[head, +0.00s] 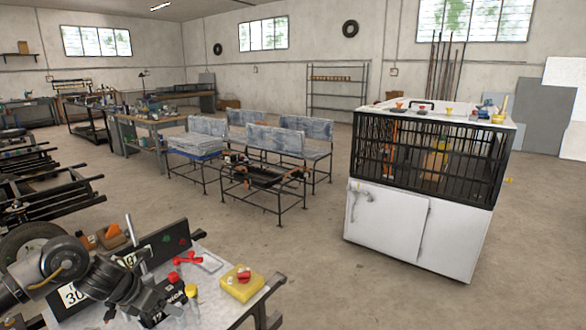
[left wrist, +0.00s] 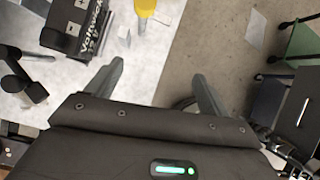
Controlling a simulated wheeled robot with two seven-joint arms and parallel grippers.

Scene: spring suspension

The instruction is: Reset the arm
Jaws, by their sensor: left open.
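My left arm comes in from the lower left of the head view, over the near workbench (head: 215,305). My left gripper (head: 160,304) is at its end, low over the bench beside the dark box with white lettering. In the left wrist view, the two fingers of the left gripper (left wrist: 158,78) are spread apart with nothing between them. The lettered black box (left wrist: 82,25) and part of a yellow thing (left wrist: 150,7) lie beyond the fingertips. My right gripper is not in view.
The bench holds a yellow block (head: 241,282) with a red piece on top and a red tool (head: 187,258). A white cabinet with a black cage (head: 415,235) stands at right. Metal-framed benches (head: 265,175) stand in the middle. Open concrete floor lies between.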

